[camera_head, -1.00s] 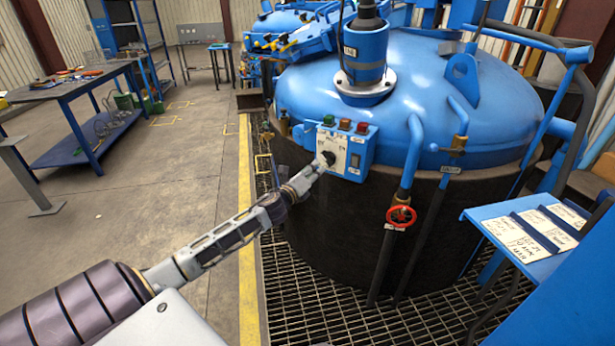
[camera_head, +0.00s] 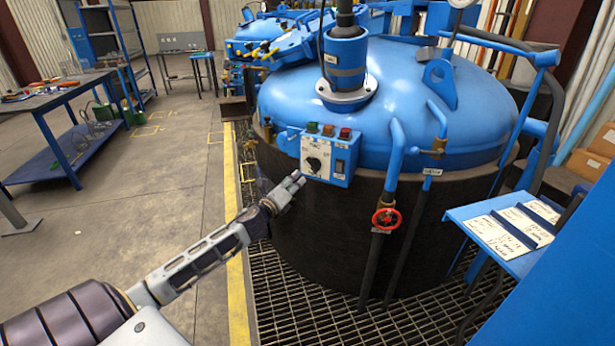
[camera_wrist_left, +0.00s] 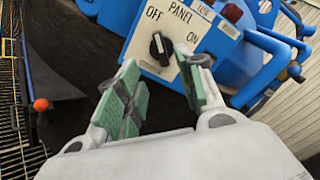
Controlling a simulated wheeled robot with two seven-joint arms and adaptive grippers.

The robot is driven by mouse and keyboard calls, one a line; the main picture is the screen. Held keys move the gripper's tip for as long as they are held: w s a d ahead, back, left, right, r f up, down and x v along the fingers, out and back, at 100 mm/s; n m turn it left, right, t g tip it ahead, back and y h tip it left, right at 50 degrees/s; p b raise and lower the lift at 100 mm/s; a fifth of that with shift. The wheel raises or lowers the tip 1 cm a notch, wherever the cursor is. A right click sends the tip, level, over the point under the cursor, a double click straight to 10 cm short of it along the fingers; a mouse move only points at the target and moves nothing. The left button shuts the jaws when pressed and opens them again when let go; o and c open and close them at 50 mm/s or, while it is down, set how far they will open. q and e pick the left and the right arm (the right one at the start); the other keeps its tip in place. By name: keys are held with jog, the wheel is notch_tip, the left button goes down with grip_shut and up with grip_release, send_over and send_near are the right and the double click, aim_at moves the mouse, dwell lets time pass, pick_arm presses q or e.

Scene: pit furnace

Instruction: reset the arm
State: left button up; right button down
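My left gripper (camera_head: 297,181) is in front of the dark furnace wall, just below and left of the blue control box (camera_head: 341,164), apart from it. In the left wrist view the two green-padded fingers of my left gripper (camera_wrist_left: 160,98) are spread with nothing between them. Beyond them the white panel plate (camera_wrist_left: 192,62) carries a black rotary knob (camera_wrist_left: 160,48) between the words OFF and ON. The knob also shows in the head view (camera_head: 314,163). Green, orange and red buttons sit on top of the box. My right gripper is not in view.
The blue domed furnace (camera_head: 400,95) fills the centre. A red valve wheel (camera_head: 387,219) and pipes stand out at its front. A blue stand with paper sheets (camera_head: 505,232) is at the right. A metal grate (camera_head: 330,305) covers the floor; open concrete lies left. A workbench (camera_head: 55,95) stands at far left.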

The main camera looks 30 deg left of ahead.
pick_arm(q)
jog(key=shift+f, duration=0.1)
